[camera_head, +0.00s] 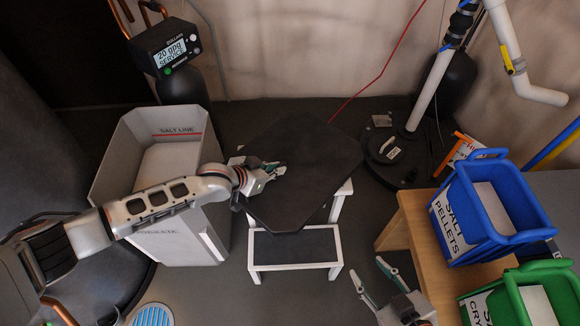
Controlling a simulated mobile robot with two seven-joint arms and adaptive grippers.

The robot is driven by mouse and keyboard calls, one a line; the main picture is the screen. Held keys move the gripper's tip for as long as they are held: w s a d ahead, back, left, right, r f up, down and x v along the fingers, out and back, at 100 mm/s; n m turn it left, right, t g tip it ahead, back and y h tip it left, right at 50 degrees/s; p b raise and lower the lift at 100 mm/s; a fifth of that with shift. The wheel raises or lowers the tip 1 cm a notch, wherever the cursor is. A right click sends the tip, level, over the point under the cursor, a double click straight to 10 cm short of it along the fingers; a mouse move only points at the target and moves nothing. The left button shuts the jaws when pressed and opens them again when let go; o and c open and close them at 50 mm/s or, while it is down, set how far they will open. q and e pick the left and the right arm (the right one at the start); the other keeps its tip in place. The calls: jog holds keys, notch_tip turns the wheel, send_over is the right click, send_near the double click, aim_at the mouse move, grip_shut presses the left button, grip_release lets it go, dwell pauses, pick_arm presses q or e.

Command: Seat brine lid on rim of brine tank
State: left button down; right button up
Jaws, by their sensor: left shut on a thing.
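The brine lid (305,190) is a flat black many-sided plate over the white step stool; I cannot tell whether it rests on the stool or is held just above it. My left gripper (276,170) is shut on the lid at its left part. The brine tank (112,165) is a grey open bin marked "SALT LINE", to the left of the lid. Its top is open with pale content inside, and my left arm crosses in front of it. My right gripper (368,263) is open and empty at the bottom, low and right of the stool.
The white step stool (293,268) stands under the lid. A wooden table (415,215) at right bears a blue salt pellets bin (462,222) and a green bin (480,308). A black round base (405,160) with a white pipe stands behind. A display unit (168,48) is behind the tank.

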pick_arm(q)
jog(key=shift+w+r+p, duration=0.15)
jog(key=shift+r+p, duration=0.8)
jog(key=shift+r, duration=0.8)
jog(key=shift+r+p, duration=1.15)
jog(key=shift+r, duration=0.75)
pick_arm(e)
jog(key=w+r+t, duration=0.1)
jog(key=w+r, duration=0.2)
jog(key=r, duration=0.5)
jog(key=shift+w+r+t, duration=0.15)
jog(key=shift+w+t, duration=0.15)
jog(key=shift+w, duration=0.05)
pick_arm(q)
jog(key=shift+f, duration=0.1)
